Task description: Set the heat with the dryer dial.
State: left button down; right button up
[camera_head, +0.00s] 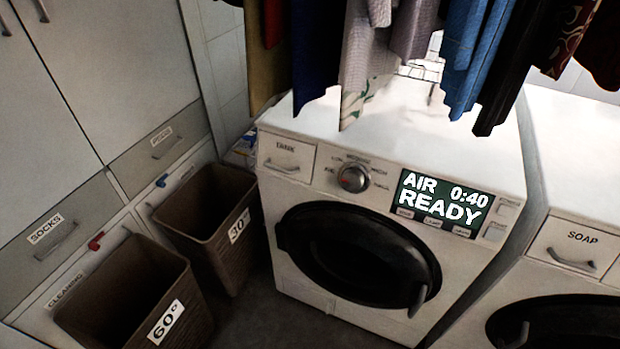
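The white dryer (440,110) stands in the middle of the head view, with its round dark door (360,255) shut. The silver dryer dial (353,178) sits on its front panel, left of the display. Small labels ring the dial, including "LOW" and "MEDIUM"; the others are too small to read surely. The green display (440,202) reads "AIR 0:40 READY". A drawer marked "TANK" (286,157) is at the panel's left end. Neither of my grippers is in view.
Clothes (400,45) hang over the dryer's top. Brown baskets marked "30°" (215,215) and "60°" (140,290) stand at left by cabinets (100,80). A second machine with a "SOAP" drawer (575,247) is at right. Dark floor shows before the dryer.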

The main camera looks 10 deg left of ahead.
aim_at(351, 180)
jog(key=u, duration=0.5)
jog(key=k, duration=0.6)
jog(key=u, duration=0.8)
jog(key=i, duration=1.05)
jog(key=z, duration=0.75)
